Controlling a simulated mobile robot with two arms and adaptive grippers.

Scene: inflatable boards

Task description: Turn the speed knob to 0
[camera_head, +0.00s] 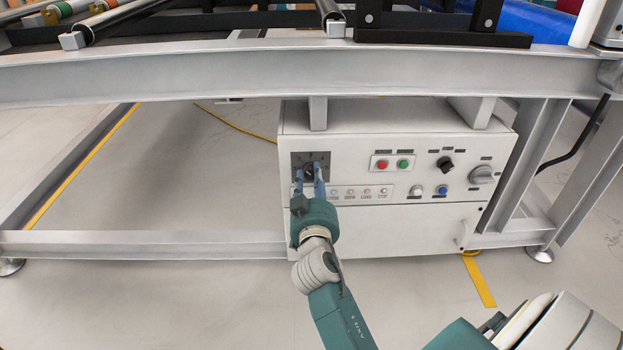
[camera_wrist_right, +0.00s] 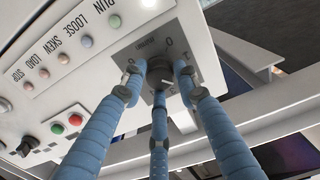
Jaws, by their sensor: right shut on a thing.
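The speed knob (camera_head: 309,170) is a dark round knob on a grey square plate (camera_head: 298,157) at the left of the white control box's front. In the right wrist view the knob (camera_wrist_right: 160,69) sits among my blue fingers, with printed digits, among them a 0, around it on the plate (camera_wrist_right: 149,45). My right gripper (camera_head: 308,174) reaches up from below and is shut on the knob; it also shows in the wrist view (camera_wrist_right: 158,82). The fingers hide part of the knob, and I cannot tell which digit it points to. My left gripper is not in view.
The control box (camera_head: 350,225) also carries a red button (camera_head: 382,164), a green button (camera_head: 403,164), a black knob (camera_head: 445,163) and a grey rotary switch (camera_head: 482,175). A row of small buttons lies just right of my fingers. A steel beam (camera_head: 220,80) runs above the box.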

